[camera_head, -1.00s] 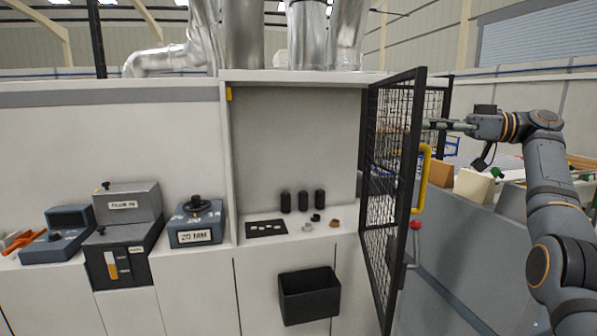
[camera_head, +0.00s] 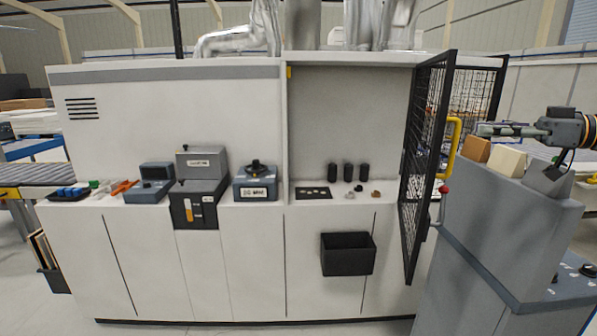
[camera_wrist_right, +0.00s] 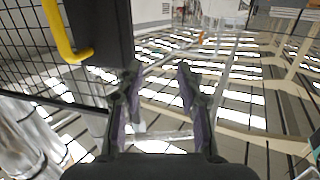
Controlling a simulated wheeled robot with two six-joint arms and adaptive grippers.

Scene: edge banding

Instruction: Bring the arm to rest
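My right arm reaches in from the right edge of the head view. Its gripper (camera_head: 497,130) is held up level, close to the right of the open mesh door (camera_head: 428,165) and its yellow handle (camera_head: 453,148). In the right wrist view the two fingers of my right gripper (camera_wrist_right: 160,80) stand apart with nothing between them. The yellow handle (camera_wrist_right: 60,30) and door frame (camera_wrist_right: 97,30) show at the upper left there, beside the fingers and apart from them. My left gripper is not in view.
A white machine cabinet (camera_head: 180,110) holds a black bin (camera_head: 347,254) and several small black cylinders (camera_head: 348,172). A grey stand (camera_head: 500,220) with wooden blocks (camera_head: 506,160) is below the right gripper. Open floor (camera_head: 45,305) lies at the lower left.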

